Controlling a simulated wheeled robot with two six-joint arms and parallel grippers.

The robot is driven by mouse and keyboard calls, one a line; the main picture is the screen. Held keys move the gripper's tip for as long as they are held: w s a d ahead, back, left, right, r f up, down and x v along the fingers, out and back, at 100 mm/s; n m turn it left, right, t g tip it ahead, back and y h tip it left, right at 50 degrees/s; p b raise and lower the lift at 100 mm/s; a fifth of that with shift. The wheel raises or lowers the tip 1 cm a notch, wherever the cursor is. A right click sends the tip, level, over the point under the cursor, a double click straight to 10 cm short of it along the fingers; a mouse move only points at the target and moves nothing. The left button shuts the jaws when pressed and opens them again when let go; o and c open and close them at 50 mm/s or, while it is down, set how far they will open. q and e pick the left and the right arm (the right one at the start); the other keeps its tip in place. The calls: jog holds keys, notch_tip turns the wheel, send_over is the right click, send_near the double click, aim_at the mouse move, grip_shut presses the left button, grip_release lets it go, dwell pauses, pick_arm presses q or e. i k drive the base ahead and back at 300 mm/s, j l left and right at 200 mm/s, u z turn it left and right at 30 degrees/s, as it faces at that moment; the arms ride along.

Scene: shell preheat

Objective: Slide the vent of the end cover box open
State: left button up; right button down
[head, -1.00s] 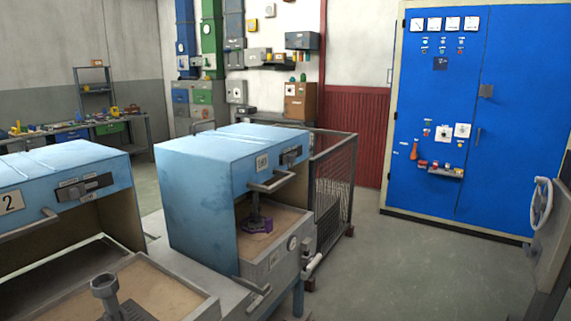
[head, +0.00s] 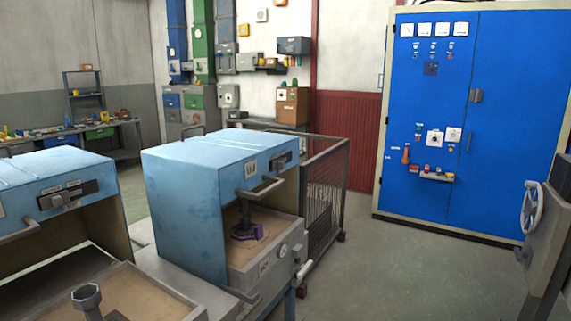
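Two light blue cover boxes stand in a row at the lower left of the head view. The farther one (head: 185,200), at the right end of the row, has a dark vent plate (head: 283,160) with a small grey knob high on its front, seen at a steep angle. I cannot tell whether this vent is open or shut. A white label and a grey bar handle (head: 262,189) are on the same front. Below, its front is open over a sandy bed with a dark post and a purple piece (head: 246,231). Neither of my grippers is in view.
The nearer blue box (head: 60,180) has a similar vent plate (head: 66,196). A mesh guard (head: 325,185) stands behind the end box. A blue electrical cabinet (head: 430,120) is at the back right, and a handwheel (head: 531,207) is at the right edge. Grey floor between is clear.

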aim_at(280, 163)
jog(key=i+l, duration=0.3)
jog(key=i+l+u, duration=0.1)
jog(key=i+l, duration=0.15)
jog(key=l, duration=0.2)
jog(key=i+l, duration=0.3)
jog(key=i+l+u, duration=0.1)
jog(key=i+l, duration=0.15)
jog(key=l, duration=0.2)
